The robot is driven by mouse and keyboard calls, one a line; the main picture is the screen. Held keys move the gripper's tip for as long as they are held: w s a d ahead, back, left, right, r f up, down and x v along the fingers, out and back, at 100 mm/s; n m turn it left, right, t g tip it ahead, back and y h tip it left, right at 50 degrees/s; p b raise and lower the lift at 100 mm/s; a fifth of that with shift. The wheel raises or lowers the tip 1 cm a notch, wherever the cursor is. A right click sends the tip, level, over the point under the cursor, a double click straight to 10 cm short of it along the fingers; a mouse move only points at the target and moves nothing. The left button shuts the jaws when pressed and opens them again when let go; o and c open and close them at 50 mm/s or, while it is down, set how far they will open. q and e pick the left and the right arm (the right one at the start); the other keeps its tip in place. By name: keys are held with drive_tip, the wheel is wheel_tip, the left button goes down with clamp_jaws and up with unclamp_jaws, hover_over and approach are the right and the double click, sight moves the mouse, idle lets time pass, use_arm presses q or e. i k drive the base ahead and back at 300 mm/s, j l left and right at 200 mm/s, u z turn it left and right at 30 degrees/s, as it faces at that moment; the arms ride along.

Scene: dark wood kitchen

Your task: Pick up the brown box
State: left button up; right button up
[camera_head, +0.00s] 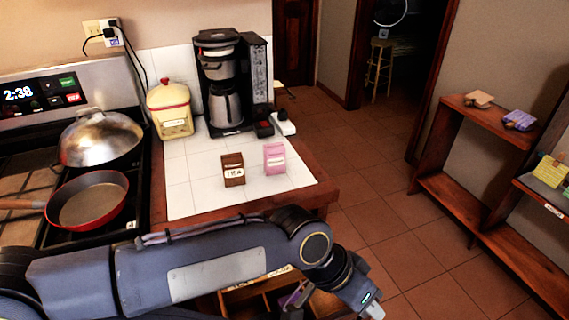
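The brown box (233,170) stands upright on the white tiled counter, near its front edge, with a pale label on its front. A pink box (274,158) stands just to its right, a small gap apart. My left arm crosses the bottom of the head view in front of the counter. My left gripper (371,306) is at the bottom, right of the counter and well away from the brown box, partly cut off by the frame edge. Its finger opening cannot be made out. My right gripper is not in view.
A coffee maker (231,82) and a cream canister with a red lid (169,108) stand behind the boxes. A red pan (88,203) and a domed metal lid (100,138) are on the stove at left. A wooden shelf (490,122) stands at right; tiled floor lies between.

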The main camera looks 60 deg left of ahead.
sight(233, 167)
drive_tip(key=i+l+u, duration=0.15)
drive_tip(key=i, duration=0.3)
drive_tip(key=i+l+u, duration=0.1)
drive_tip(key=i, duration=0.4)
drive_tip(key=i+j+u, duration=0.1)
drive_tip(key=i+u, duration=0.6)
drive_tip(key=i+l+u, duration=0.15)
drive_tip(key=i+u, duration=1.05)
drive_tip(key=i+l+u, duration=0.15)
drive_tip(key=u, duration=0.3)
drive_tip(key=i+u, duration=0.1)
drive_tip(key=u, duration=0.3)
drive_tip(key=i+u, duration=0.15)
drive_tip(key=u, duration=0.3)
drive_tip(key=i+u, duration=0.1)
drive_tip(key=u, duration=0.3)
drive_tip(key=i+u, duration=0.1)
drive_tip(key=u, duration=0.3)
drive_tip(key=i+l+u, duration=0.1)
drive_tip(key=u, duration=0.35)
drive_tip(key=i+l+u, duration=0.15)
drive_tip(key=u, duration=1.85)
